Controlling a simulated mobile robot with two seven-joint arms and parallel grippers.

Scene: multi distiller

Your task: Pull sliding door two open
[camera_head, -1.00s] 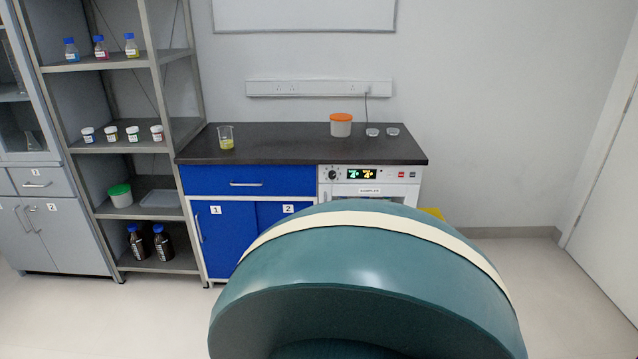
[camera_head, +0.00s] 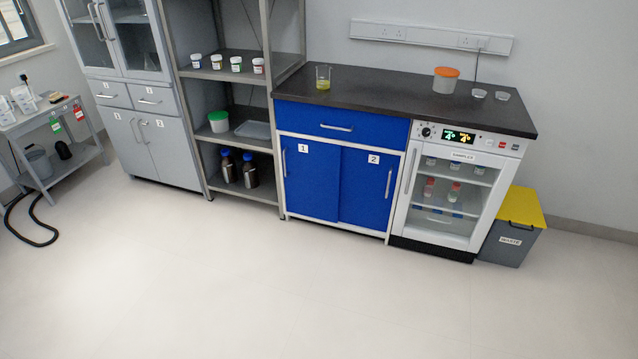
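Sliding door two (camera_head: 366,188) is the right blue panel of the low cabinet, marked with a white label 2. It has a vertical metal handle (camera_head: 388,184) near its right edge. Sliding door one (camera_head: 311,180), labelled 1, is beside it on the left with a handle at its left edge. Both panels look shut, with no gap showing into the cabinet. Neither of my grippers is in the head view.
A blue drawer (camera_head: 341,122) sits above the doors under a dark countertop (camera_head: 400,92). A glass-fronted sampler (camera_head: 454,190) adjoins on the right, then a yellow-lidded waste bin (camera_head: 512,228). A grey shelf (camera_head: 240,135) stands left. The floor (camera_head: 270,285) in front is clear.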

